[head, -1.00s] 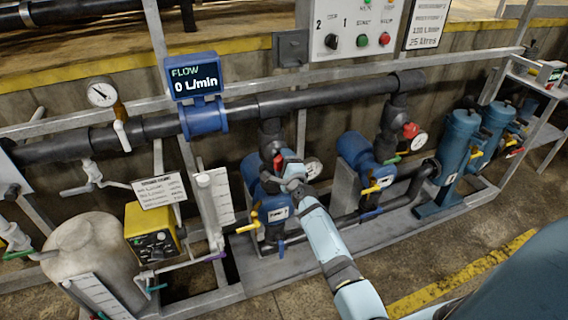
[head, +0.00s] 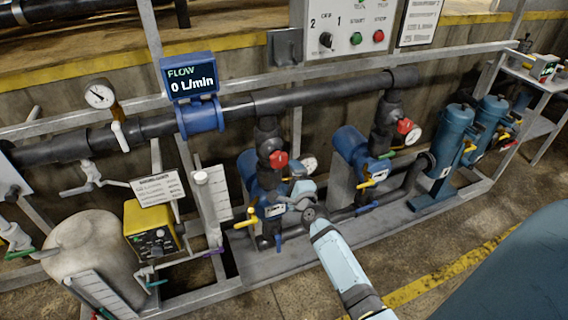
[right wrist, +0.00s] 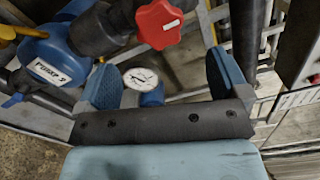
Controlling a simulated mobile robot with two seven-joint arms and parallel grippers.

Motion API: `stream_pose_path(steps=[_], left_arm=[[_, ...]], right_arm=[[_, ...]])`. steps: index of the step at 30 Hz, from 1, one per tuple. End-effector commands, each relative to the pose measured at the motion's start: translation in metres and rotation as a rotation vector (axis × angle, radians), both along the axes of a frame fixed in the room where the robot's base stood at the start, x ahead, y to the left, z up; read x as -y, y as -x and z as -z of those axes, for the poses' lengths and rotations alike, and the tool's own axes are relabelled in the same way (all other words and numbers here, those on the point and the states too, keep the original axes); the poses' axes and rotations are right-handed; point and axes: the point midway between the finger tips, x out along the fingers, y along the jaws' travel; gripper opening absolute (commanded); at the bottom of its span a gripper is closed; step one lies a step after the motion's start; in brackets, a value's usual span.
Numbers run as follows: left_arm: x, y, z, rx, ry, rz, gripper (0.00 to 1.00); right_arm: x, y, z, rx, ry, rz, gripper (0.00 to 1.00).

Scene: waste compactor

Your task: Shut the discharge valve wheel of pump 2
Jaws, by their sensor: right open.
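A red valve wheel (head: 278,160) sits on the dark riser above the left blue pump (head: 248,172). A second red wheel (head: 404,126) is on the riser of the right pump (head: 350,147). My right gripper (head: 300,188) is open, just below and right of the left red wheel and apart from it. In the right wrist view, the red wheel (right wrist: 158,23) is beyond the open fingers, at the top. Nothing is between the fingertips but a gauge (right wrist: 141,78) behind them. The pump label (right wrist: 47,72) reads "PUMP" with an unclear digit. My left gripper is not in view.
A pressure gauge (head: 309,165) and a yellow-handled valve (head: 247,218) are close to my right gripper. The flow display (head: 191,77) reads 0 L/min. A control box (head: 345,27) hangs above the pipe (head: 320,97). Floor in front is open.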

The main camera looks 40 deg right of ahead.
Motion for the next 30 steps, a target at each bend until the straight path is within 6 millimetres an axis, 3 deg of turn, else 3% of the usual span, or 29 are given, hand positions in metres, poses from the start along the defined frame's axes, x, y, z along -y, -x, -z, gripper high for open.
stream_pose_path(steps=[3, 9, 30], left_arm=[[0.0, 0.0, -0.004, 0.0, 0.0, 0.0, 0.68], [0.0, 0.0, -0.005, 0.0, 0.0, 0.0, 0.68], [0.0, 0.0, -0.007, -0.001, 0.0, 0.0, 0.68]], right_arm=[[-0.005, 0.023, 0.0, -0.002, 0.0, 0.0, 0.93], [-0.011, 0.043, 0.0, -0.001, 0.001, 0.0, 0.93], [-0.018, 0.052, 0.002, -0.026, 0.054, -0.024, 0.93]])
